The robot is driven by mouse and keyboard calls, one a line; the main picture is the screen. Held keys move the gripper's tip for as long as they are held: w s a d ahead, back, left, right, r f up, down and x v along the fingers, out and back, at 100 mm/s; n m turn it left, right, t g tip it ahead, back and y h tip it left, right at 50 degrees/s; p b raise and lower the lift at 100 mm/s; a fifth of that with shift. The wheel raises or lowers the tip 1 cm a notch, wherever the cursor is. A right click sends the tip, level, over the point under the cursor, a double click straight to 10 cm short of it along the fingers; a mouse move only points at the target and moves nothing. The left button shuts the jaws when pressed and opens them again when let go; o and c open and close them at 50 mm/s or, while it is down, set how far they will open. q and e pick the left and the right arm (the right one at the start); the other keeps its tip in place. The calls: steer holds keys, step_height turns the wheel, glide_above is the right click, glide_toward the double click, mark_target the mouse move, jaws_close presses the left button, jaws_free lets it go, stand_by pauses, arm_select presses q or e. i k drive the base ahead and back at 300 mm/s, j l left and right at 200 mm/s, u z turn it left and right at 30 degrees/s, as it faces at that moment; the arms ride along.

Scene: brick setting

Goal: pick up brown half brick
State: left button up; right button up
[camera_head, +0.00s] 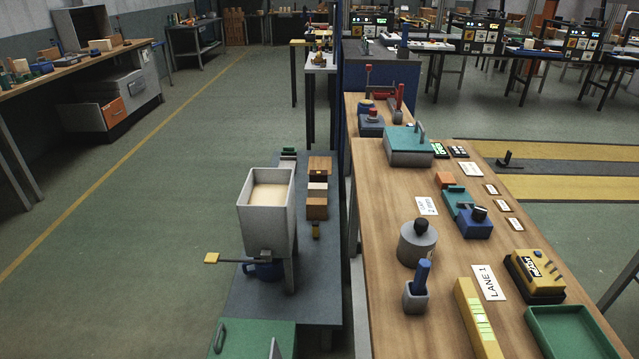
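Several small blocks stand in a row on the low dark bench. A brown block (319,167) is at the far end, a pale block (317,189) is in the middle, and another brown block (316,208) is nearest. I cannot tell which of the brown ones is the half brick. A small orange block (445,180) lies on the wooden bench to the right. Neither of my grippers is in view.
A grey hopper (266,213) with pale fill stands left of the blocks on the dark bench (316,270). A dark upright divider separates this bench from the wooden bench (391,313), which holds a green tray (577,329) and tools. Open floor lies left.

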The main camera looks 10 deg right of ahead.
mark_target(316, 177)
steer(key=u, duration=0.65)
steer(key=i+j+u, duration=0.2)
steer(key=j, duration=0.25)
steer(key=i+j+u, duration=0.2)
steer(key=j, duration=0.3)
steer(key=i+j+u, duration=0.2)
steer(key=j, duration=0.2)
steer(key=i+j+u, duration=0.2)
steer(key=j, duration=0.2)
steer(key=i+j+z, duration=0.15)
steer(key=i+j, duration=0.15)
steer(key=i, duration=0.3)
steer(key=i+j+z, duration=0.15)
steer(key=i+j, duration=0.25)
steer(key=i, duration=0.15)
steer(key=i+l+z, duration=0.25)
steer(key=z, duration=0.15)
steer(key=i+z, duration=0.35)
steer(key=i, duration=0.15)
steer(key=i+z, duration=0.4)
steer(key=i+j+z, duration=0.1)
steer(key=i+z, duration=0.3)
steer(key=i+j+z, duration=0.15)
steer(key=i, duration=3.35)
steer(key=i+z, duration=0.85)
steer(key=i+j+z, duration=0.2)
steer(key=z, duration=0.2)
steer(key=i, duration=0.05)
